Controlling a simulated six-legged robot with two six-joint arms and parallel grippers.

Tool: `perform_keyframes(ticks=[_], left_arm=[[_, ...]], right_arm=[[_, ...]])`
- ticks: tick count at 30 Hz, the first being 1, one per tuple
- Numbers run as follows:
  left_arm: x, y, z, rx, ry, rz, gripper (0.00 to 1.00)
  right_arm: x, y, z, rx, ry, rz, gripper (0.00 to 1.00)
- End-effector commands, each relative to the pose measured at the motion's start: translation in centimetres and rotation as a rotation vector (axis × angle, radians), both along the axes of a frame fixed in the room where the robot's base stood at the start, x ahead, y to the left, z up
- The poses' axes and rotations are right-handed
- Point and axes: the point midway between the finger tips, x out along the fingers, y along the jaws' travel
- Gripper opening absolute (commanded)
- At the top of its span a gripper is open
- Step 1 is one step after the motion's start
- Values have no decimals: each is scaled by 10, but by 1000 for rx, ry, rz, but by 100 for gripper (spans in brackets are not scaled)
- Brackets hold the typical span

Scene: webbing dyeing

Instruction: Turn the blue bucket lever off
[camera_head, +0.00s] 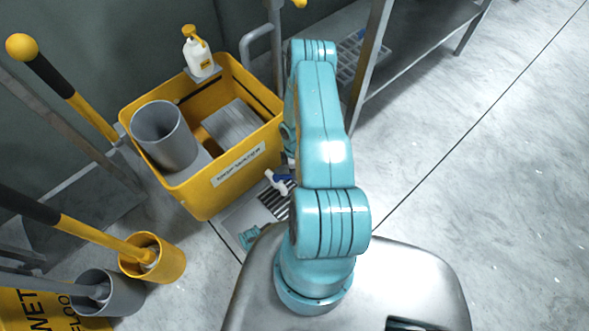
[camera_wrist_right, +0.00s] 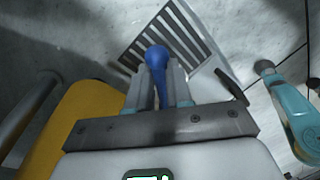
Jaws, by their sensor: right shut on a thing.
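The blue lever (camera_wrist_right: 157,62) stands between the two grey fingers of my right gripper (camera_wrist_right: 159,74) in the right wrist view. The gripper is shut on it, and its lower part runs down between the fingers. In the head view, a small blue and white piece (camera_head: 278,181) shows low at the front of the yellow bucket (camera_head: 205,203), beside my arm. This looks like the tap with the lever. The yellow bucket also shows at the left of the right wrist view (camera_wrist_right: 82,112). My left gripper is in neither view.
A floor drain grate (camera_head: 275,203) lies below the tap. The bucket holds a grey cylinder (camera_head: 163,136), and a pump bottle (camera_head: 198,55) stands at its back rim. Mops in small pots (camera_head: 170,262) stand at the left. A metal rack (camera_head: 425,45) is behind; floor at the right is clear.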

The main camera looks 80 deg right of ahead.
Motion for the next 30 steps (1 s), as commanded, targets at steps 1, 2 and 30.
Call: perform_keyframes(ticks=[1,2,30], left_arm=[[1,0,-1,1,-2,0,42],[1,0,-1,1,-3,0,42],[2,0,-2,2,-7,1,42]], right_arm=[[5,-2,0,-6,-8,19,0],[5,-3,0,-6,-9,28,0],[5,-4,0,-2,-3,74,45]])
